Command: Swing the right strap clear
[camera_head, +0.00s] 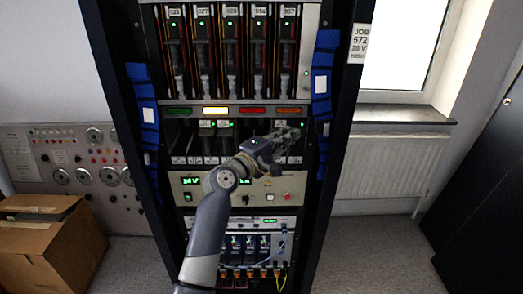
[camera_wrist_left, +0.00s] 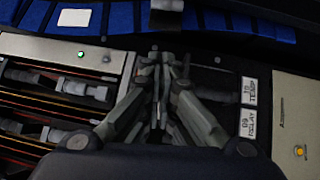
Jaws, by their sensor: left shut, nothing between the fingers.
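The right strap (camera_head: 321,105) is a blue segmented band with white patches, hanging down the right post of the equipment rack. In the left wrist view the blue strap (camera_wrist_left: 112,20) runs along the top edge. A matching left strap (camera_head: 147,112) hangs on the left post. My left gripper (camera_head: 298,133) is in front of the rack's middle bay, just left of the right strap. In the left wrist view its fingers (camera_wrist_left: 170,62) are together, with nothing seen between them, close below the strap. Whether the fingertips touch the strap is unclear. My right gripper is not in view.
The rack holds a row of upright modules (camera_head: 231,55) above and a panel with lit buttons (camera_head: 270,197) below my arm. A cardboard box (camera_head: 50,245) stands at left by a gauge panel (camera_head: 70,150). A radiator (camera_head: 385,165) is at right. The floor between is clear.

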